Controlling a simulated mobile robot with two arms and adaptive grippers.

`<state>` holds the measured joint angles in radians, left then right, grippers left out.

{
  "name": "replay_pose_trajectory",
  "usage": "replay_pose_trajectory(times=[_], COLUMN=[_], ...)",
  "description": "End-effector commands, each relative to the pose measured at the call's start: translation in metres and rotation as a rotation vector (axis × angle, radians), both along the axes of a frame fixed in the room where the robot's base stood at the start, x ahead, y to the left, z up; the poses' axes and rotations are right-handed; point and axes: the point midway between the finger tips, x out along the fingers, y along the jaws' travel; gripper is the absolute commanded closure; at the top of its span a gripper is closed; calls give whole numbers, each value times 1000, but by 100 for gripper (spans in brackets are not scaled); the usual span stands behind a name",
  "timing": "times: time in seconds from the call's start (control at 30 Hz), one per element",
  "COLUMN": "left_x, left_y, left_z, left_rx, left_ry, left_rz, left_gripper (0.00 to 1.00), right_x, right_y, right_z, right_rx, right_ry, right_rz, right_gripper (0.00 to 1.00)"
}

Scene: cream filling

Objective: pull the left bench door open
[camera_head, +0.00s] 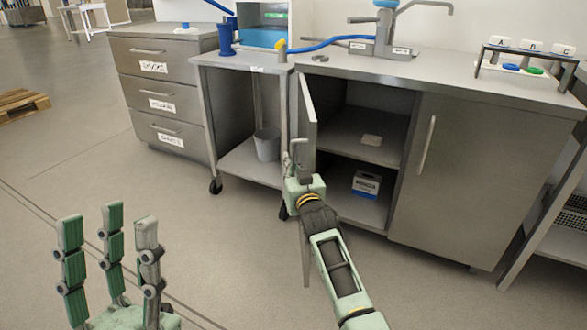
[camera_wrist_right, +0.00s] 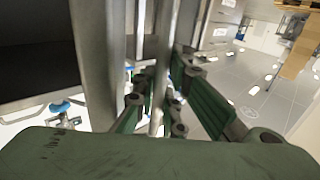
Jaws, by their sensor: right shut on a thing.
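The left bench door (camera_head: 308,120) stands swung out from the steel bench, seen almost edge-on in the head view. Behind it the cabinet shows two shelves. My right gripper (camera_head: 298,160) is at the door's outer side, shut on the door handle (camera_wrist_right: 158,60), a vertical bar that runs between its green fingers in the right wrist view. The door panel (camera_wrist_right: 95,60) stands just left of the bar there. My left gripper (camera_head: 108,245) is open and empty, fingers pointing up, over the floor at the lower left.
The right bench door (camera_head: 428,180) is closed. A blue-and-white box (camera_head: 366,184) sits on the lower shelf. A wheeled cart (camera_head: 243,163) with a grey bucket (camera_head: 267,144) stands left of the open door, close to it. The floor in front is clear.

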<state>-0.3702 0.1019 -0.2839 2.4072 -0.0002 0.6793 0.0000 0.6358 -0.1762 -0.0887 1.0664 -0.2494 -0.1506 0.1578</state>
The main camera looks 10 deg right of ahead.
Motion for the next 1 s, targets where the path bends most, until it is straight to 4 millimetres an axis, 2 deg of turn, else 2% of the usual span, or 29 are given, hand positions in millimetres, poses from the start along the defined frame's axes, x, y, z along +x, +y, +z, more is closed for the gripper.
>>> replay_pose_trajectory(times=[0.03, 0.07, 0.13, 0.57, 0.77, 1.0], left_x=[0, 0, 0, 1, 0, 0], left_y=[0, 0, 0, 0, 0, 0], left_z=[0, 0, 0, -1, 0, 0], left_rx=[0, 0, 0, 0, 0, 1], left_ry=[0, 0, 0, 3, 3, 2], left_rz=[0, 0, 0, -1, -1, 0], left_gripper=[60, 60, 60, 60, 60, 60], right_x=[0, 0, 0, -4, -26, -66], right_y=[1, 1, 1, -2, -5, -9], right_z=[2, 3, 3, 1, 0, 0], right_rx=[1, 2, 2, 1, 0, 1], right_ry=[-4, -4, -5, -2, -2, -2], right_rz=[2, 2, 2, -1, 0, 1], right_gripper=[100, 88, 82, 82, 82, 82])
